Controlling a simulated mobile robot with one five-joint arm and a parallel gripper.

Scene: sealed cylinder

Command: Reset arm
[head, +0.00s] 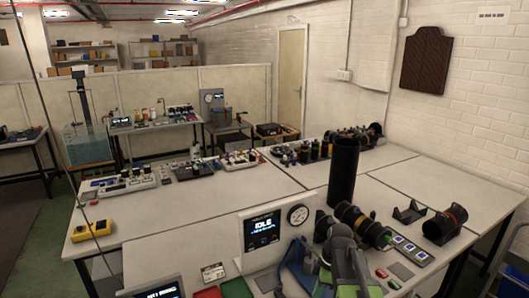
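A grey jointed shape that looks like my arm (342,262) rises at the bottom of the head view, low over the near side of the table. My gripper's fingers cannot be made out there, so I cannot tell whether they are open or shut, or whether they hold anything. A tall black cylinder (343,170) stands upright on the table behind the arm. A dark cylinder with tan bands and a green end (362,223) lies to the right of the arm. Another dark cylinder with a red band (445,223) rests at the right on a cradle.
A panel with a display (262,232) and a round gauge (298,215) stands left of the arm. An empty black bracket (409,212) sits between the lying cylinders. A yellow box (91,230) is at the left edge. The middle of the white table (200,218) is clear.

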